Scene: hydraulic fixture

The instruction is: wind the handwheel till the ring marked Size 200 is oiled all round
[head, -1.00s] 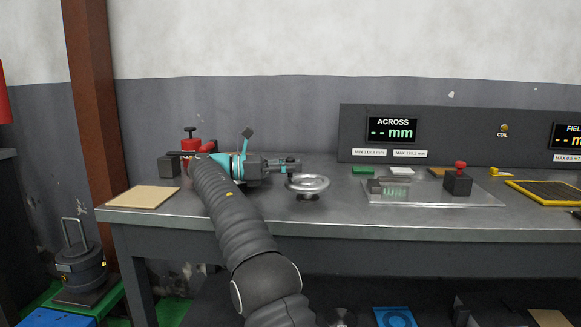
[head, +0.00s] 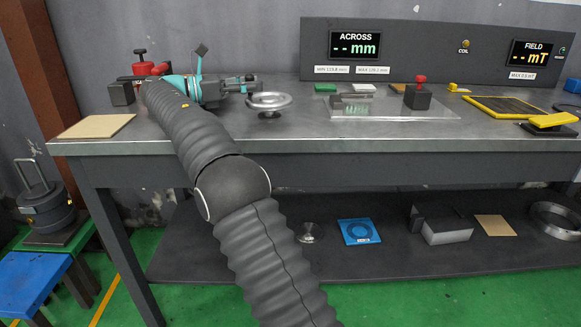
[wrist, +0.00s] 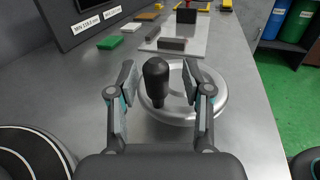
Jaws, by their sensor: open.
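The handwheel (head: 269,102) is a silver wheel lying flat on a short stem on the bench top. In the wrist view its silver rim (wrist: 217,108) shows with an upright black handle knob (wrist: 156,78). My gripper (wrist: 160,86) is open, with one finger on each side of the knob and gaps visible on both sides. In the head view my gripper (head: 243,84) is at the wheel's far left edge. A metal ring (head: 556,217) lies on the lower shelf at right. I cannot read a Size 200 mark on any ring.
A clear plate (head: 375,108) with small blocks lies right of the wheel. A display panel (head: 420,52) stands behind, its ACROSS and FIELD readouts showing dashes. A tan board (head: 97,126) lies at the left. A blue square (head: 362,232) with a ring shape lies on the shelf.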

